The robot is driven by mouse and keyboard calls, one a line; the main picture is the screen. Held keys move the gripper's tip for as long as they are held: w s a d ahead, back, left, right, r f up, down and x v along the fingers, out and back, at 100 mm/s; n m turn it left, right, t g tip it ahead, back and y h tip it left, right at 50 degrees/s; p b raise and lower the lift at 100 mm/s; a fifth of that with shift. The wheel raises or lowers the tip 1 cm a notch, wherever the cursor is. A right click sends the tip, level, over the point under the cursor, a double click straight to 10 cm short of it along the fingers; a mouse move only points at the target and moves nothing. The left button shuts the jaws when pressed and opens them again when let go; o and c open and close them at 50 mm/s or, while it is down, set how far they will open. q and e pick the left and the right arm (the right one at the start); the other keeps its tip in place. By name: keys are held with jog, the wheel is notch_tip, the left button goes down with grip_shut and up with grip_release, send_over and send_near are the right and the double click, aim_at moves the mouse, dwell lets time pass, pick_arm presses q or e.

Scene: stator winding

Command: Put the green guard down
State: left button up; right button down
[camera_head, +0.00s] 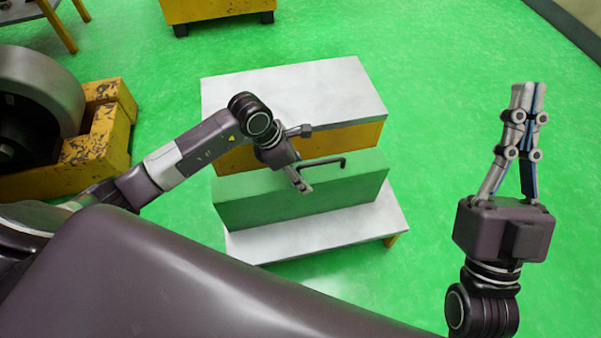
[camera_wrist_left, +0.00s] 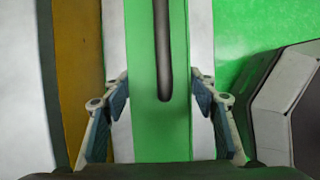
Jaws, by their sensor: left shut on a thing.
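The green guard (camera_head: 345,188) is a long green block with a dark bar handle (camera_head: 330,162) on top. It is upright over the lower white step (camera_head: 385,222); I cannot tell whether it touches the step. My left gripper (camera_head: 302,184) is at the near end of the handle and shut on the guard. In the left wrist view the fingers (camera_wrist_left: 161,88) lie on both sides of the green guard (camera_wrist_left: 150,140), with the handle (camera_wrist_left: 163,50) between them. My right gripper (camera_head: 526,95) is raised at the right, its fingers together and empty.
A higher white-topped yellow bench (camera_head: 300,92) stands behind the guard. A yellow stand (camera_head: 110,130) with a large grey round part (camera_head: 40,85) is at the left. Another yellow stand (camera_head: 215,10) is at the back. Green floor (camera_head: 440,100) is clear to the right.

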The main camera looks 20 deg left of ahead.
pick_arm(q)
jog(key=shift+w+r, duration=0.1)
jog(key=o, duration=1.4)
jog(key=shift+c, duration=0.2)
